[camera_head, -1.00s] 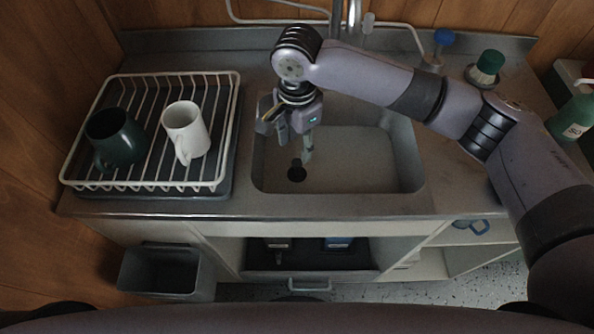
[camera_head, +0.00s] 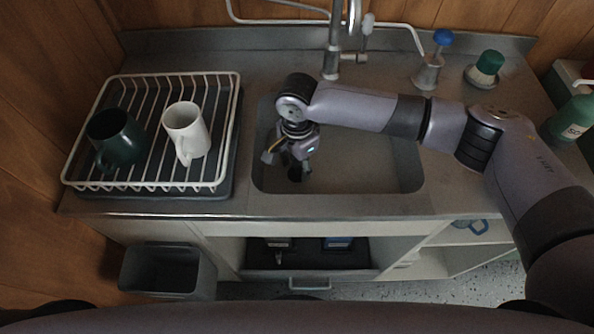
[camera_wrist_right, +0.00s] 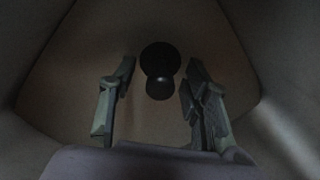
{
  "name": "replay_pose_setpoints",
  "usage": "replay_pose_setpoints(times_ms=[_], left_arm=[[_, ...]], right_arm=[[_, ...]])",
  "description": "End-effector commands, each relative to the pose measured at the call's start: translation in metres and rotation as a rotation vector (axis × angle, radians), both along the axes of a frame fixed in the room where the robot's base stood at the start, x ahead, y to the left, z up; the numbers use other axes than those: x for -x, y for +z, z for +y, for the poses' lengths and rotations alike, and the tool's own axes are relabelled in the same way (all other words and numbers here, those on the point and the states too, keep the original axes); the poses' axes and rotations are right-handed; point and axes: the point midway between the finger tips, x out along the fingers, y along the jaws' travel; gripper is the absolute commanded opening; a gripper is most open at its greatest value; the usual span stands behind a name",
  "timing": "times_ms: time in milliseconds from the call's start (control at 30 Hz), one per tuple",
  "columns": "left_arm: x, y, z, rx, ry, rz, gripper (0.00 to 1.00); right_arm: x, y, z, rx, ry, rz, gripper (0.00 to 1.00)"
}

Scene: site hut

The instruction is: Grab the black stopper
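The black stopper (camera_wrist_right: 160,72) lies at the bottom of the sink (camera_head: 370,165). In the right wrist view it shows as a dark round shape with a smaller rounded part, between and just beyond my fingertips. In the head view the stopper (camera_head: 294,175) is mostly hidden by my right gripper. My right gripper (camera_head: 287,163) is down inside the basin above the stopper; in the right wrist view its two fingers (camera_wrist_right: 158,78) stand apart on either side, open, with no clear contact. My left gripper is not in view.
The sink walls surround my right gripper. A white dish rack (camera_head: 228,150) with a dark green mug (camera_head: 118,135) and a white mug (camera_head: 186,130) stands left. The faucet (camera_head: 335,40) rises behind. A blue-topped dispenser (camera_head: 430,72) and green-topped brush (camera_head: 487,68) stand right.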

Motion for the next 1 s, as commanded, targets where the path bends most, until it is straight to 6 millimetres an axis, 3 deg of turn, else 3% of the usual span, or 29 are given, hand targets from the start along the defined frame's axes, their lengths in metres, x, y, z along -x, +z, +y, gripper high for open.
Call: replay_pose_setpoints(times_ms=[633,1000], left_arm=[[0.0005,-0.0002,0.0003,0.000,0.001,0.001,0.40],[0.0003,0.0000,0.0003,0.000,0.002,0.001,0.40]], right_arm=[[0.0001,0.0006,0.0003,0.000,0.000,0.000,0.01],[-0.0001,0.0010,0.0004,-0.001,0.000,0.000,0.00]])
